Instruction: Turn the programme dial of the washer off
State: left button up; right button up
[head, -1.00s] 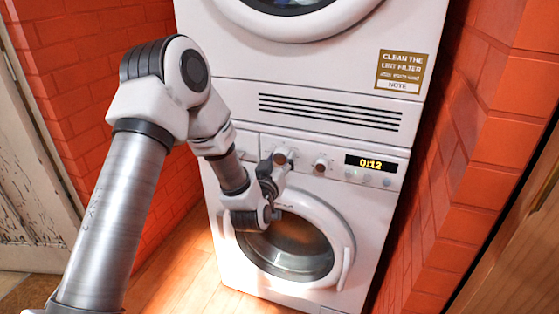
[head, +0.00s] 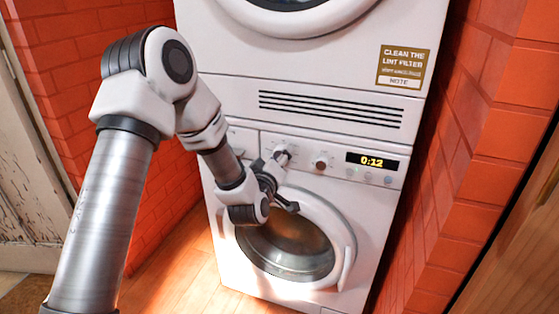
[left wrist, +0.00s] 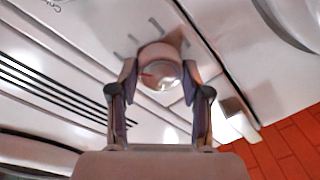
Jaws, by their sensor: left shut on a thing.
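The washer (head: 350,215) is the lower white machine, with a round glass door and a control panel. Its programme dial (head: 283,153) is the left of two knobs on the panel. In the left wrist view the dial (left wrist: 160,68) is a round knob with a reddish mark on its face and tick marks beside it. My left gripper (head: 277,160) is at this dial. In the left wrist view its two fingers (left wrist: 160,82) are shut on the dial, one on each side. The display (head: 371,161) reads 0:12. My right gripper is in neither view.
A second knob (head: 320,163) is just right of the dial, with small buttons (head: 370,176) under the display. A dryer with a vent grille (head: 330,110) and a note (head: 402,68) is stacked above. Brick walls (head: 480,150) stand close on both sides.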

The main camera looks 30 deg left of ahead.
pick_arm(q)
jog(key=n+h+b, duration=0.1)
jog(key=n+b, duration=0.3)
jog(key=n, duration=0.6)
jog(key=shift+a+n, duration=0.15)
jog(key=shift+n, duration=0.15)
dwell(0.5)
jog(key=o, duration=1.2)
jog(key=shift+c, duration=0.2)
jog(key=v, duration=0.7)
jog(key=shift+s, duration=0.25)
